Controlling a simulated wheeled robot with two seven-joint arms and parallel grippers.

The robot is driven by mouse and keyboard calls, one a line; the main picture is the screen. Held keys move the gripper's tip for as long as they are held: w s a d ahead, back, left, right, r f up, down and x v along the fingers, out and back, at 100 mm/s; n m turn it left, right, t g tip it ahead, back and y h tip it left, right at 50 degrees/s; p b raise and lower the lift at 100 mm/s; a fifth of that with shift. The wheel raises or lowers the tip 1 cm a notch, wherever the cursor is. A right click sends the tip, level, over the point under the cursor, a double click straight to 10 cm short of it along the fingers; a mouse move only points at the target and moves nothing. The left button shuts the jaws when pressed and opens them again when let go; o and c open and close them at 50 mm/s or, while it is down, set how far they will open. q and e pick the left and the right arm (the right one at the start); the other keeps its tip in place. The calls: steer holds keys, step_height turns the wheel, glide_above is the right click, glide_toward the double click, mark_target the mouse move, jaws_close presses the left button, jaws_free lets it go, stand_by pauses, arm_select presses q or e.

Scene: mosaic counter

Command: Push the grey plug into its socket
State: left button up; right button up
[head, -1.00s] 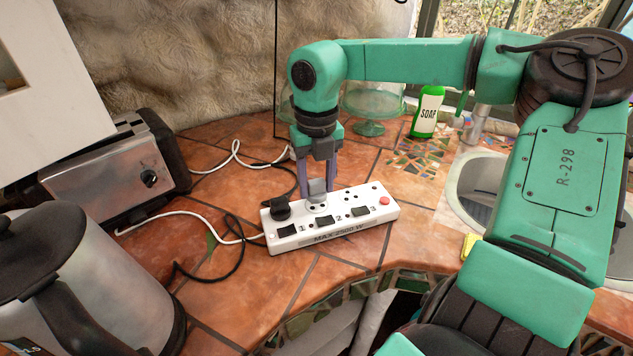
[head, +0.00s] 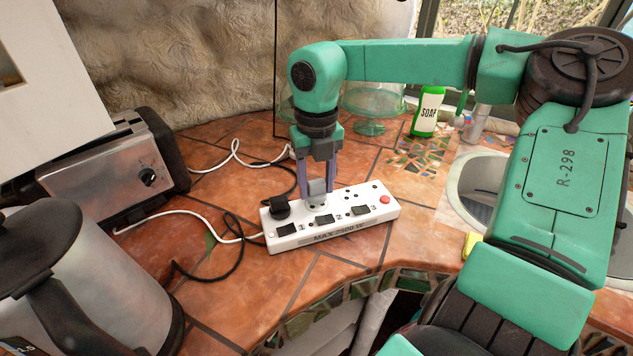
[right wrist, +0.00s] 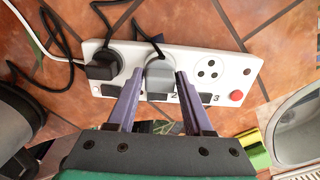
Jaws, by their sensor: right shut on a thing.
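The grey plug (head: 317,191) is at the middle socket of the white power strip (head: 345,224), upright. In the right wrist view the grey plug (right wrist: 160,76) sits over the strip (right wrist: 232,62) between my fingers, with its cord running off behind. My right gripper (head: 317,188) points down and is shut on the grey plug. The plug's underside is hidden, so I cannot tell whether its pins are fully in. A black plug (head: 279,207) sits in the socket to its left. The right-hand socket (right wrist: 210,68) is empty. My left gripper is not in view.
A toaster (head: 110,175) and a kettle (head: 85,270) stand at the left. A soap bottle (head: 428,110), a glass dome (head: 372,105) and a sink (head: 470,190) are behind and right. Cords lie left of the strip. The counter's front edge is close.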

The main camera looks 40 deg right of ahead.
mark_target(316, 183)
steer(key=shift+f+b, duration=0.65)
steer(key=shift+f, duration=0.15)
steer(key=o, duration=1.3)
steer(key=shift+o, duration=0.2)
steer(key=shift+r, duration=0.1)
step_height(316, 183, up, 14)
steer(key=shift+r, duration=0.25)
steer(key=shift+f, duration=0.1)
